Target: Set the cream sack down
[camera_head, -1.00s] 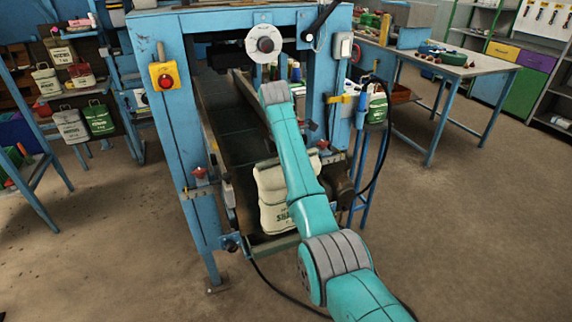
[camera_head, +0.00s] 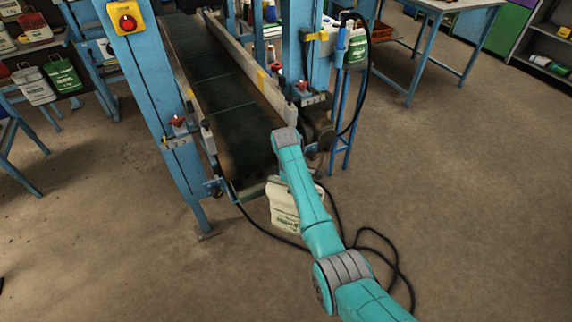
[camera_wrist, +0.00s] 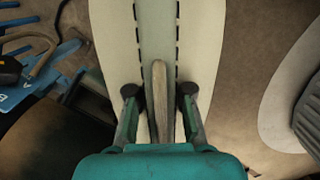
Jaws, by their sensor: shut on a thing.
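The cream sack (camera_head: 284,208) hangs from my gripper just past the front end of the conveyor, over the floor. My arm covers part of it in the head view. In the wrist view the sack (camera_wrist: 205,40) fills the middle, with dark stitching along its top. My gripper (camera_wrist: 160,95) is shut on the sack's handle, with a finger on each side of it. The gripper is hidden behind my arm in the head view. I cannot tell whether the sack's bottom touches the floor.
The conveyor (camera_head: 228,110) has an empty dark belt between blue posts. A black cable (camera_head: 375,240) loops on the floor near the sack. Green and cream sacks (camera_head: 62,75) hang at the left. A blue-legged table (camera_head: 440,8) stands at back right. The floor at right is clear.

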